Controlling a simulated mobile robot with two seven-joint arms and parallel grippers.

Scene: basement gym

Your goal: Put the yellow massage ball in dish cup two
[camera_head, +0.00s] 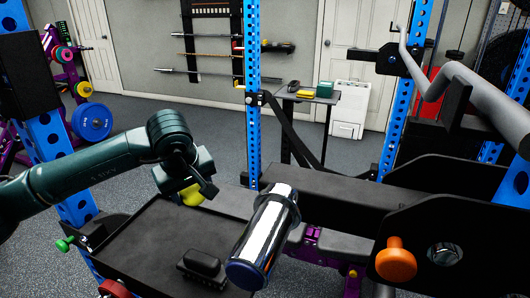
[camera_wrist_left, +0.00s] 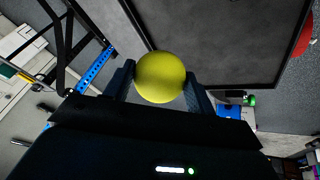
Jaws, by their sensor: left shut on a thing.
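The yellow massage ball (camera_wrist_left: 161,77) sits between the two fingers of my left gripper (camera_wrist_left: 159,82) in the left wrist view, touching both. In the head view the ball (camera_head: 192,195) is partly hidden behind my left gripper (camera_head: 195,187), above the far edge of a black tray (camera_head: 135,252). The gripper is shut on the ball. I cannot pick out a dish cup, or a number two, in either view. My right gripper is not in view.
A black object (camera_head: 203,264) lies at the tray's right side. The tray's left part is bare.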

